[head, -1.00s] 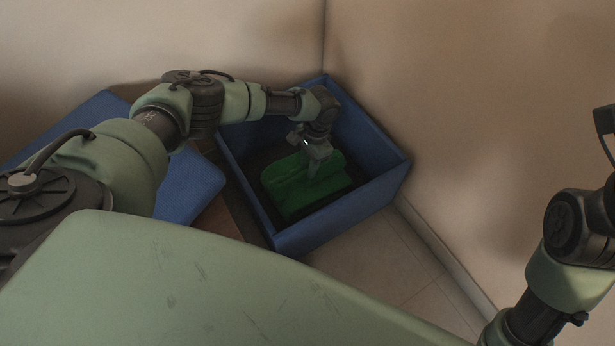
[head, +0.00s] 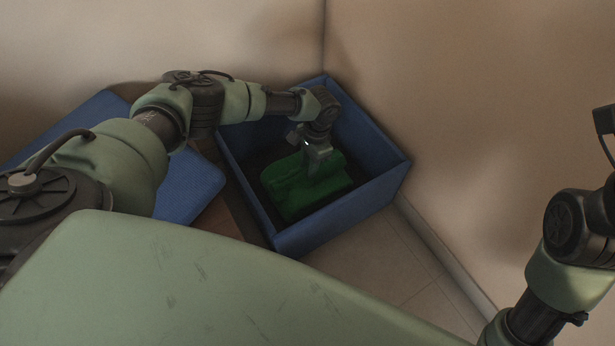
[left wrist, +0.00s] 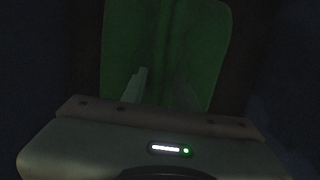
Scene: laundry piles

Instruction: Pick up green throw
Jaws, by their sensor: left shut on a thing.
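The green throw (head: 300,190) lies folded inside an open blue box (head: 388,180). It also fills the middle of the dark left wrist view (left wrist: 165,45). My left gripper (head: 312,172) reaches down into the box and is shut on the throw near its upper middle. In the left wrist view the gripper's finger (left wrist: 136,86) shows against the green cloth. The throw still appears low in the box. My right arm shows at the right edge of the head view, but its gripper is not visible.
The blue box stands in a corner against two beige walls (head: 470,110). A flat blue lid or panel (head: 185,190) lies left of it, partly behind my left arm. Bare tiled floor (head: 400,265) shows at the front right of the box.

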